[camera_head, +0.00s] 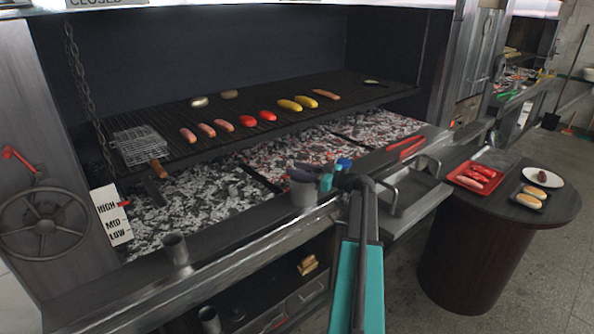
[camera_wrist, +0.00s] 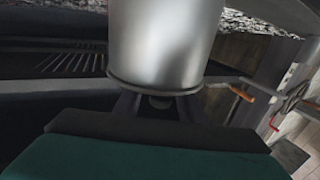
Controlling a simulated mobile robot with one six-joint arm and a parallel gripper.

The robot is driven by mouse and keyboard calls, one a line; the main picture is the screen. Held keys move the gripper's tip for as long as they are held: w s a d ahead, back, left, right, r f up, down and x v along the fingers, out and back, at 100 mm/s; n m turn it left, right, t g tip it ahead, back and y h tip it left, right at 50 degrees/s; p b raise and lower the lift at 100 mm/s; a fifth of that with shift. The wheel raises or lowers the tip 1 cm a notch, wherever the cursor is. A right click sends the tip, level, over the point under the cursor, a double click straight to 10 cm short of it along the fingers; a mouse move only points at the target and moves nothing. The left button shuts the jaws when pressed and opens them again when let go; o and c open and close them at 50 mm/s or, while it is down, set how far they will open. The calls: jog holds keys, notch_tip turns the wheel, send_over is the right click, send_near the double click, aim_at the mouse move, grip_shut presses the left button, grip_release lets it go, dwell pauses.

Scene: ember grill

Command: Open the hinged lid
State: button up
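A flat steel lid or cover (camera_head: 415,194) with a bar handle (camera_head: 391,203) lies at the right end of the grill front, to the right of my arm. It looks shut; its hinge is not clear. My gripper (camera_head: 332,178) is at the grill's front ledge, beside a metal cup (camera_head: 303,195) and left of the lid. In the wrist view, my two dark fingers (camera_wrist: 159,104) stand apart below a large metal cylinder (camera_wrist: 165,45), probably that cup, which hides much of the view. Whether they touch it is unclear. I see nothing held between them.
Red tongs (camera_head: 406,147) lie behind the lid. A round side table (camera_head: 470,205) with a red tray and plates stands at right. Glowing coals and the food-laden grate (camera_head: 290,120) lie behind my gripper. Another metal cup (camera_head: 176,250) is at the front left.

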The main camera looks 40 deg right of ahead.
grip_shut()
jog(key=shift+s+a, duration=0.15)
jog(key=shift+a, duration=0.25)
jog(key=shift+d, duration=0.45)
